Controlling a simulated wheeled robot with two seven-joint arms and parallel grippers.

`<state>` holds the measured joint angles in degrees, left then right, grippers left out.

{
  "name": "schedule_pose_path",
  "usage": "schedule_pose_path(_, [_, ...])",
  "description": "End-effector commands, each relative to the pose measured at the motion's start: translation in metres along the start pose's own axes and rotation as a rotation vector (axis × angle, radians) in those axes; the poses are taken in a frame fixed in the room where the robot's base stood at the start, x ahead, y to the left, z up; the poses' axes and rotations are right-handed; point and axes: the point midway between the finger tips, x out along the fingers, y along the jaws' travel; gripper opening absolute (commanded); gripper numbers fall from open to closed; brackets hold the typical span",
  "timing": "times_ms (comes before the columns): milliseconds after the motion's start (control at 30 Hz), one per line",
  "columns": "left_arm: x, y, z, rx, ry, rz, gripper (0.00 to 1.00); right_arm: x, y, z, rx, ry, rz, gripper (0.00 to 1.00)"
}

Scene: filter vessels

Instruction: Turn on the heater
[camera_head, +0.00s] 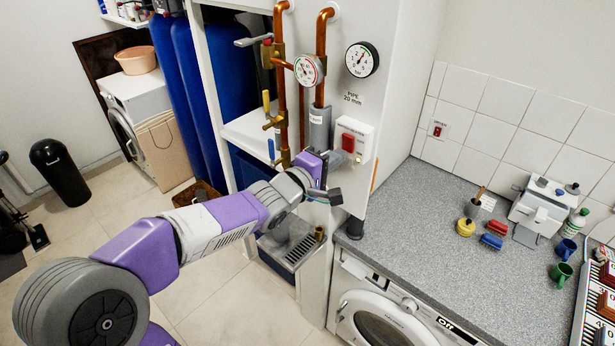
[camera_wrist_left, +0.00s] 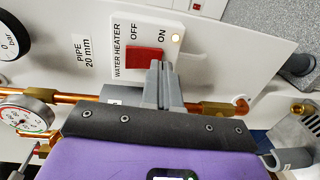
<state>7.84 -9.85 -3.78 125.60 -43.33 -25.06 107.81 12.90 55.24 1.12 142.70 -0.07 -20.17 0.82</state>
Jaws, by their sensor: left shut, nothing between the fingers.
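The water heater switch is a white box (camera_head: 359,128) with a red rocker (camera_head: 348,142), on the white panel beside the copper pipes. In the left wrist view the red rocker (camera_wrist_left: 145,60) sits beside the OFF and ON labels, with a small pale round lamp (camera_wrist_left: 176,38) near ON. I cannot tell whether the lamp is lit. My left gripper (camera_head: 338,160) is shut and empty, just below the rocker in the head view. In the wrist view its grey fingertips (camera_wrist_left: 156,68) are close to the rocker's ON end; contact is unclear. My right gripper is not in view.
Copper pipes (camera_head: 280,80), a pressure gauge (camera_head: 308,70) and a black-rimmed gauge (camera_head: 362,59) surround the switch. A yellow-handled valve (camera_head: 267,102) is left of it. The grey countertop (camera_head: 410,215) at right holds cups and tools. A second red switch (camera_head: 438,130) is on the tiles.

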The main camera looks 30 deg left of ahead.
Motion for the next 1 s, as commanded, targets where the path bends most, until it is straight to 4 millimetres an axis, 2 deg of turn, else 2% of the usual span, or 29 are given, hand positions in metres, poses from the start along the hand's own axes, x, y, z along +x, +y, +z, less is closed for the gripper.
schedule_pose_path(100, [-0.013, -0.002, 0.004, -0.001, -0.013, -0.001, 0.00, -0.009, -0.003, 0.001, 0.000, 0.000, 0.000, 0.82])
schedule_pose_path(300, [-0.057, -0.011, 0.004, 0.000, -0.013, 0.002, 0.00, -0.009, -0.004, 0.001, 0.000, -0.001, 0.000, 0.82])
schedule_pose_path(500, [-0.090, -0.019, 0.003, -0.001, -0.013, 0.002, 0.00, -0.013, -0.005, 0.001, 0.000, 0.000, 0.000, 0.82])
schedule_pose_path(700, [-0.106, -0.023, 0.003, -0.001, -0.013, -0.001, 0.00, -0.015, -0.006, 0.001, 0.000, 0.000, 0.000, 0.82])
schedule_pose_path(1000, [-0.110, -0.025, 0.003, 0.000, -0.014, -0.002, 0.00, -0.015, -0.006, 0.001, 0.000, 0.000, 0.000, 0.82])
